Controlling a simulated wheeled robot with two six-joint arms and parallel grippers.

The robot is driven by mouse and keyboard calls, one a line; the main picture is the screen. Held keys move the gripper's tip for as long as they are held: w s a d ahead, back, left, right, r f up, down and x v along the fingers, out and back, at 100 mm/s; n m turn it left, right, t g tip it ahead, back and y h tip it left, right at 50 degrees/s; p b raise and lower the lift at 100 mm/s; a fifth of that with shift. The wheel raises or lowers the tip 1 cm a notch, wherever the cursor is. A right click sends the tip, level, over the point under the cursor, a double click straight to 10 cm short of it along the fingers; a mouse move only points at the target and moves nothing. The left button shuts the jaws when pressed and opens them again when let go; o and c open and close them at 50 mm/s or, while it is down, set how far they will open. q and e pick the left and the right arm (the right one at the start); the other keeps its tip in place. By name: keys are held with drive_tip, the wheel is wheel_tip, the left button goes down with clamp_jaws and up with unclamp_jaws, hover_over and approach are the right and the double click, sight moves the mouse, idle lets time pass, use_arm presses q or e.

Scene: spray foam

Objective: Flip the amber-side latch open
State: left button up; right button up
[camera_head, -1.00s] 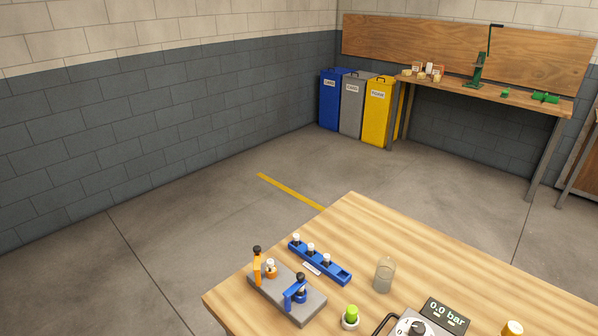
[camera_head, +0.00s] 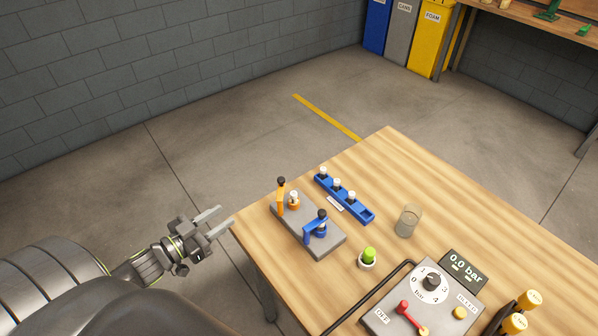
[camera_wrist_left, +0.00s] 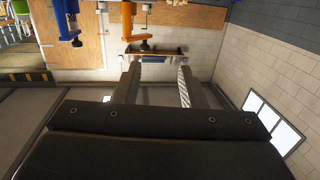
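The amber latch (camera_head: 281,196) stands upright at the left end of a grey block (camera_head: 325,241) on the wooden table, with a black knob on top. Beside it is a small white-topped amber fitting (camera_head: 294,199). A blue latch (camera_head: 316,229) with a black knob sits at the block's other end. My left gripper (camera_head: 215,222) is open and empty, just off the table's left edge, left of the block. In the left wrist view its fingers (camera_wrist_left: 157,85) are apart, with the amber latch (camera_wrist_left: 127,20) and blue latch (camera_wrist_left: 68,24) beyond them. My right gripper is not in view.
A clear cup (camera_head: 407,221), a green-topped piece (camera_head: 368,257) and a control panel (camera_head: 424,304) reading 0.0 bar stand to the right. Table between is bare.

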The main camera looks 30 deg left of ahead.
use_arm(q)
wheel_tip(320, 180, up, 3)
drive_tip(key=d+m+h, duration=0.1)
drive_tip(key=d+h, duration=0.1)
drive_tip(key=p, duration=0.5)
approach(281, 179)
drive_tip(key=x, duration=1)
drive_tip(key=shift+f, duration=0.1)
drive_tip(key=shift+y, duration=0.3)
clamp_jaws()
